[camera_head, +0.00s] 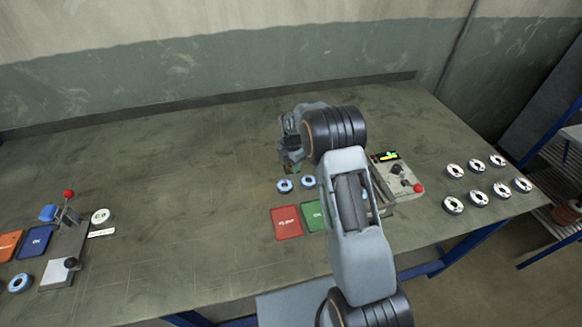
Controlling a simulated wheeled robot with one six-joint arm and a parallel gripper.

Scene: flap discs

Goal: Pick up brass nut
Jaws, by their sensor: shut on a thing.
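My gripper (291,168) is at the far end of my arm, low over the middle of the table, just behind two blue-and-white ring discs. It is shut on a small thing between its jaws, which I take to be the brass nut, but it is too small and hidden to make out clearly. I see no brass nut elsewhere on the table. I cannot tell whether the held thing touches the table.
A device with a red knob (418,188) stands right of my arm, near several silver discs (476,164). A lever fixture (66,240) stands left. The left-centre table is clear.

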